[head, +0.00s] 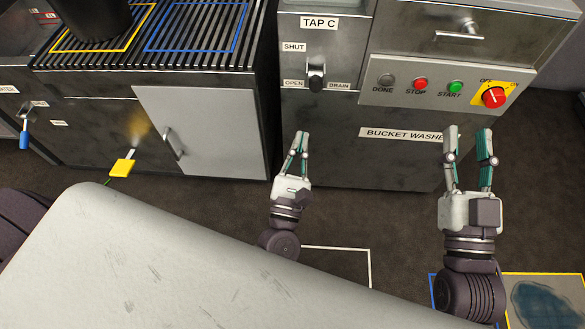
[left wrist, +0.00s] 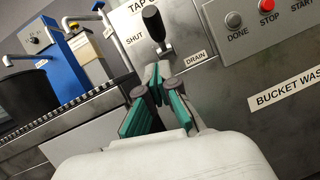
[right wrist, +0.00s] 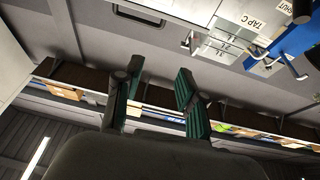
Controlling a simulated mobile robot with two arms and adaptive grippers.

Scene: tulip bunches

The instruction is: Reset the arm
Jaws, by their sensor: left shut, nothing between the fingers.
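My left gripper (head: 301,136) is shut and empty in front of the steel bucket washer cabinet (head: 330,145), below the Tap C lever (head: 316,75). In the left wrist view its fingers (left wrist: 158,72) come together, with the black lever (left wrist: 154,24) above them in the picture. My right gripper (head: 468,130) is open and empty in front of the cabinet's right part, below the control panel. In the right wrist view its fingers (right wrist: 158,68) stand apart with nothing between them, against the ceiling and a high shelf.
A control panel (head: 440,87) has buttons and a red rotary switch (head: 494,97). At left, a slatted rack (head: 200,45) carries a dark bucket (head: 95,20). A grey door (head: 215,130) is below. A pale rounded surface (head: 170,255) fills the front. Floor outlines show near the right arm.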

